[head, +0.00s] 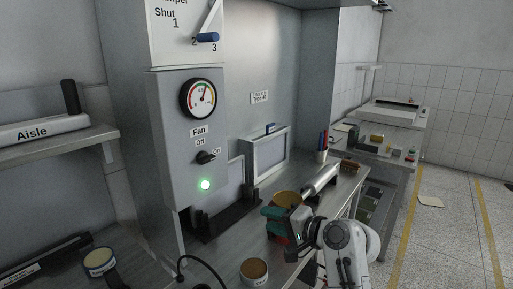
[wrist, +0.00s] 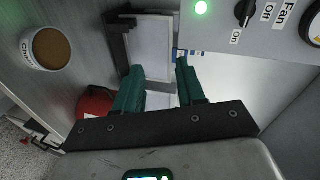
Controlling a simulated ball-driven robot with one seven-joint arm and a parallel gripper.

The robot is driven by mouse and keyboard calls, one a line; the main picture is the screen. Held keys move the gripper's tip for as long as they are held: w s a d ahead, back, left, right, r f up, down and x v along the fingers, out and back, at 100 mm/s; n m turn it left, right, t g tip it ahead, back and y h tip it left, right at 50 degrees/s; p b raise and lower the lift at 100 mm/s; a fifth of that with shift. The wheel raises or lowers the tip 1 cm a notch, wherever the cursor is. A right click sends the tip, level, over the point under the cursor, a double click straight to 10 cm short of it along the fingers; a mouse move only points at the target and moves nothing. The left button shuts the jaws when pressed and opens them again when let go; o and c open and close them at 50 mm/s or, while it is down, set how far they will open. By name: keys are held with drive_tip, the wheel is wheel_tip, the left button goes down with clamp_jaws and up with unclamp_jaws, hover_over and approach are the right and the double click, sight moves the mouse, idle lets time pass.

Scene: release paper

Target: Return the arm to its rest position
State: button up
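My gripper (head: 271,220) is above the metal bench (head: 222,252), at the lower middle of the head view, with my white arm to its right. In the wrist view its two teal fingers (wrist: 160,66) stand apart with a gap between them. I see nothing held in the gap. A pale framed panel (wrist: 152,45) shows beyond the fingers, apart from them.
A tub with brown contents (head: 254,271) stands on the bench near my gripper; it also shows in the wrist view (wrist: 47,47). The fan control box (head: 200,120) has a lit green lamp. A pen cup (head: 322,154) stands farther right. The floor (head: 450,228) at right looks mostly open.

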drive_tip(key=s+d+f+n+g+h, duration=0.1)
drive_tip(key=s+d+f+g+h, duration=0.15)
drive_tip(key=s+d+f, duration=0.6)
drive_tip(key=s+d+f+n+g+h, duration=0.15)
drive_tip(key=s+d+f+h, duration=0.3)
drive_tip(key=s+f, duration=0.6)
drive_tip(key=s+d+f+n+g+h, duration=0.1)
drive_tip(key=s+d+f, duration=0.1)
drive_tip(key=s, duration=0.7)
drive_tip(key=s+d+f+n+g+h, duration=0.1)
drive_tip(key=s+d+f+g+h, duration=0.1)
drive_tip(key=s+d, duration=0.3)
drive_tip(key=s+d+f+n+g+h, duration=0.1)
drive_tip(key=s+d+f+g, duration=0.1)
drive_tip(key=s, duration=1.2)
drive_tip(key=shift+d+f, duration=0.7)
drive_tip(key=shift+f, duration=0.25)
